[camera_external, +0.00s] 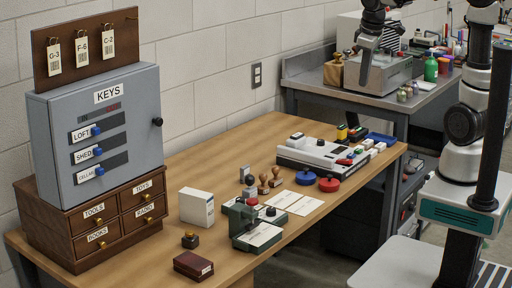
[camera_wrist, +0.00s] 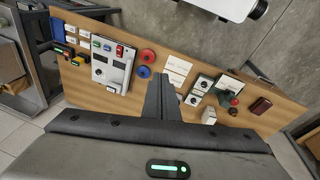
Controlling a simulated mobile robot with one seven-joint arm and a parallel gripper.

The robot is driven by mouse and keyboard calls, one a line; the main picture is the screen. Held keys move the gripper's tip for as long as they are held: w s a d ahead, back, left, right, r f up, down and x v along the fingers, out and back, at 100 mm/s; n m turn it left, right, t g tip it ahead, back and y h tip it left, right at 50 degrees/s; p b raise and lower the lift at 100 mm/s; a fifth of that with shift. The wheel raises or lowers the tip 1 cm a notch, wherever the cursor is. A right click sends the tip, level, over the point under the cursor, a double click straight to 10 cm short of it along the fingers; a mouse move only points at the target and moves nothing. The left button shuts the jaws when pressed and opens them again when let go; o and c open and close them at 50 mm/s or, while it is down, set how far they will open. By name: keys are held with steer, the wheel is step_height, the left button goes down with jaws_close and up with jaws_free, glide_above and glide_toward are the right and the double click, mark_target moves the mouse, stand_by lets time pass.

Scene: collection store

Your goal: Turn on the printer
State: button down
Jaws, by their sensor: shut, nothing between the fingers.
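A long white device with a dark panel, a round black knob and a red switch, apparently the printer (camera_external: 318,153), lies on the wooden table near the wall. It also shows in the wrist view, left of centre (camera_wrist: 108,74). Its red switch (camera_wrist: 119,51) sits at one end; whether it is on or off is too small to tell. My gripper (camera_external: 364,66) is raised high at the upper right of the external view, apart from the device. In the wrist view its shut, empty fingers (camera_wrist: 161,80) point over the table, right of the device.
Red (camera_external: 329,184) and blue (camera_external: 306,177) round pads, stamps, cards and a green-and-white machine (camera_external: 255,228) stand near the device. A grey key cabinet (camera_external: 100,130) on drawers fills the table's left end. A steel bench (camera_external: 300,72) stands behind.

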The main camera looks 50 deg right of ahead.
steer(key=w+d+f+m+b, duration=0.1)
steer(key=w+d+f+b, duration=0.3)
steer(key=w+d+f, duration=0.3)
steer(key=w+d+f+m+y+b, duration=0.1)
steer(key=w+d+f+b, duration=0.4)
steer(key=d+f, duration=0.9)
steer(key=w+d, duration=0.2)
steer(key=shift+d, duration=0.3)
steer(key=shift+f, duration=0.1)
steer(key=b, duration=0.3)
glide_above(348, 160)
steer(key=f, duration=1.2)
steer(key=shift+s+d+f, duration=0.15)
steer(key=shift+s+f, duration=0.15)
steer(key=shift+f, duration=0.05)
steer(key=shift+s+f, duration=0.1)
steer(key=shift+f, duration=0.4)
